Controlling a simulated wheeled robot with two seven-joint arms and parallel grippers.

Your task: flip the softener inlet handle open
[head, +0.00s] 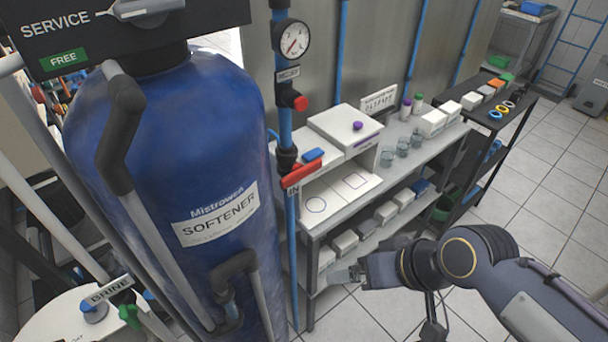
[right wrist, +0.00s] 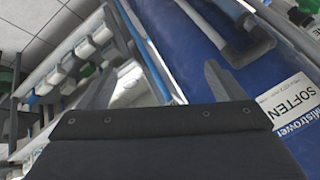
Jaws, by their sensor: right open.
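The softener inlet handle (head: 302,174) is a red lever on the vertical blue pipe (head: 291,235), with an "IN" tag just below it. It lies crosswise to the pipe, its right end slightly raised. The blue softener tank (head: 165,150) stands to its left; its label also shows in the right wrist view (right wrist: 285,105). My right gripper (head: 345,276) is below and right of the handle, apart from it. In the right wrist view its fingers (right wrist: 158,85) are spread and empty. The handle is not visible there. My left gripper is out of view.
A pressure gauge (head: 292,40) and a small red knob (head: 300,103) sit higher on the pipe. A bench (head: 405,160) with boxes and beakers stands close behind and right of the pipe. Grey hoses (head: 250,270) run along the tank front.

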